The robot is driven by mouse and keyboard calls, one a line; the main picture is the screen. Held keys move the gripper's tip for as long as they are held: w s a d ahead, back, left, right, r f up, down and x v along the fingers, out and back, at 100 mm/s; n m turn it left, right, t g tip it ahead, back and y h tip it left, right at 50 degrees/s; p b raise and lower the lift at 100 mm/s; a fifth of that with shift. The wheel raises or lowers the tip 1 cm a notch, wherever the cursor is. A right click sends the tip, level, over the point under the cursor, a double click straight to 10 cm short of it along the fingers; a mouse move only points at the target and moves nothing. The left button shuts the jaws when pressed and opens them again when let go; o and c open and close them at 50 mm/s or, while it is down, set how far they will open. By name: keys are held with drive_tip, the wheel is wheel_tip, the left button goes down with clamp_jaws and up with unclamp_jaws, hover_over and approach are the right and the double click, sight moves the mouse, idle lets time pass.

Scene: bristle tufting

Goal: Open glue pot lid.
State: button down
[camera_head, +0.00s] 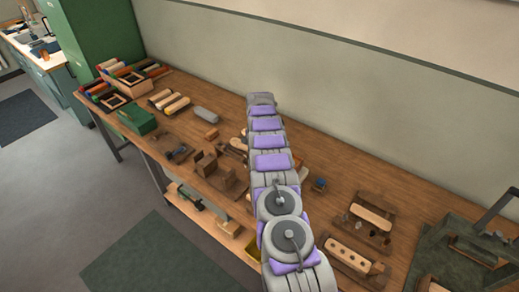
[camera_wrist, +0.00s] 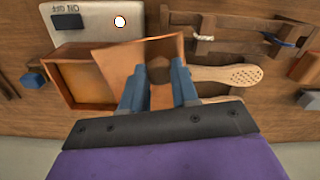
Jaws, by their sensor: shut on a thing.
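In the wrist view the glue pot (camera_wrist: 68,88) is an orange-brown box beside a grey heater plate. Its inside shows at the left. The lid (camera_wrist: 118,58), a flat orange-brown panel, sits tilted and shifted to the right of the opening. The lid's near part is hidden by the fingers. In the head view my arm hides the pot and gripper.
A grey plate with an on/off switch and a lit lamp (camera_wrist: 120,21) is behind the pot. A perforated wooden brush back (camera_wrist: 235,74) lies right of the lid. A green box (camera_head: 137,120) stands at the bench's left.

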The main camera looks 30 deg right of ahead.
drive_tip(key=shift+w, duration=0.3)
drive_tip(key=c, duration=0.8)
unclamp_jaws()
drive_tip(key=shift+c, duration=0.2)
wheel_tip(320, 180, up, 17)
drive_tip(key=p, duration=0.6)
drive_tip(key=shift+d+r, duration=0.15)
drive_tip(key=shift+w, duration=0.15)
